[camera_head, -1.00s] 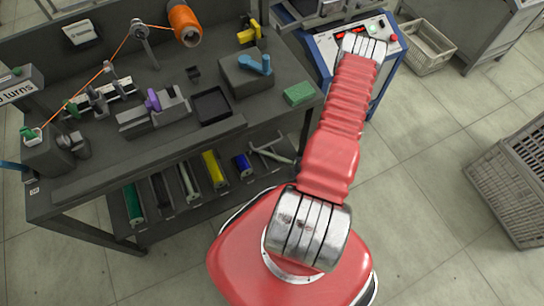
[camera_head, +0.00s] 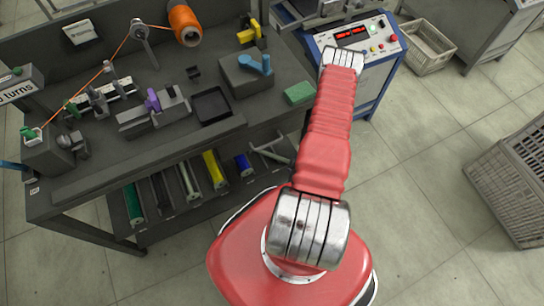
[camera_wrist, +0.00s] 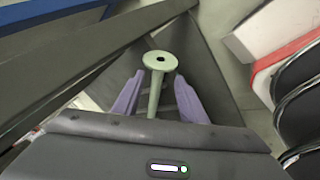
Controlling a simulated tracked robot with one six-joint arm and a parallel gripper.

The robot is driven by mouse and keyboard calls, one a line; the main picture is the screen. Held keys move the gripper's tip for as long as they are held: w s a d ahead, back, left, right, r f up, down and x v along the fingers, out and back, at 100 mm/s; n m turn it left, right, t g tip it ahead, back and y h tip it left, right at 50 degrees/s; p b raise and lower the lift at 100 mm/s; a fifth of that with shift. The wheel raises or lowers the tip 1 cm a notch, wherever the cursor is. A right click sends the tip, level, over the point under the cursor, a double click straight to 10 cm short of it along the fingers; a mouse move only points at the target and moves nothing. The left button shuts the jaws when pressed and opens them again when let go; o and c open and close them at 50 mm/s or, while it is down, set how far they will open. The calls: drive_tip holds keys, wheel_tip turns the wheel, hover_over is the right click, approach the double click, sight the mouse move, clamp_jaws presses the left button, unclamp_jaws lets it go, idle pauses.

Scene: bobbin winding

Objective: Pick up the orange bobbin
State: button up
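An orange spool (camera_head: 184,24) is mounted at the back of the dark workbench in the head view. An orange thread runs left from it over a metal guide (camera_head: 139,30). It is the only orange spool I see. My gripper does not show in the head view. In the wrist view, the two purple fingers of my gripper (camera_wrist: 158,84) stand apart. A pale grey-green spindle (camera_wrist: 157,62) with a round, holed flange shows between them. I see no clear contact with the fingers. No orange thing shows in the wrist view.
The bench (camera_head: 75,190) carries a winding device with a purple part (camera_head: 152,100), a black tray (camera_head: 211,105) and a green block (camera_head: 299,93). Several coloured rolls lie on its lower shelf. A blue control box (camera_head: 372,68) stands behind my arm. Crates stand right; the floor between is clear.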

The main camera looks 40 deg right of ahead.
drive_tip(key=shift+x, duration=2.1)
drive_tip(key=shift+w+d, duration=0.1)
drive_tip(key=shift+c, duration=0.5)
clamp_jaws()
